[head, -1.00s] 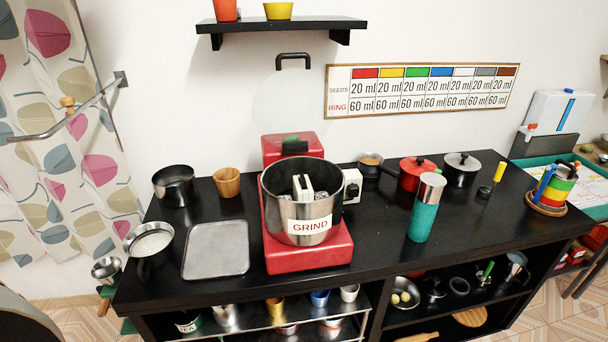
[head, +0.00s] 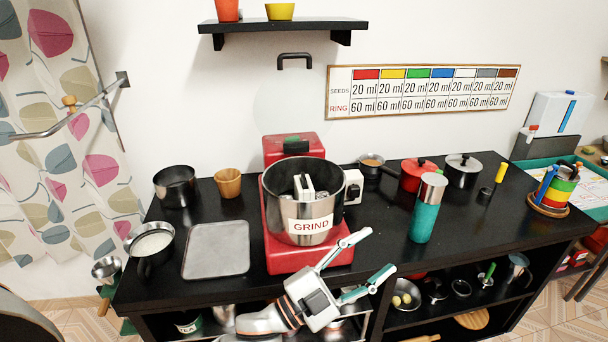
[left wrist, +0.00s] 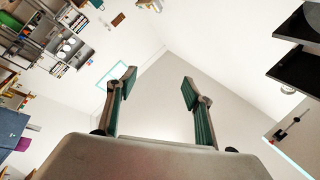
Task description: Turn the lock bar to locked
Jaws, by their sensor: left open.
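A red grinder (head: 283,254) stands on the black counter, with a steel bowl (head: 283,218) labelled GRIND on its base. A white box with a dark knob (head: 352,187) is at the bowl's right side. A black piece (head: 296,147) is on top of the red rear column. I cannot tell which part is the lock bar. My left gripper (head: 381,251) is in front of the counter's front edge, right of the grinder, its fingers apart and empty. In the left wrist view the open fingers (left wrist: 160,88) have only walls and room behind them. My right gripper is not in view.
A teal flask (head: 425,222) stands right of the grinder. A metal tray (head: 216,262) and steel pots lie to the left. A faint clear disc with a black handle (head: 294,56) shows above the grinder. Shelves below the counter hold several cups.

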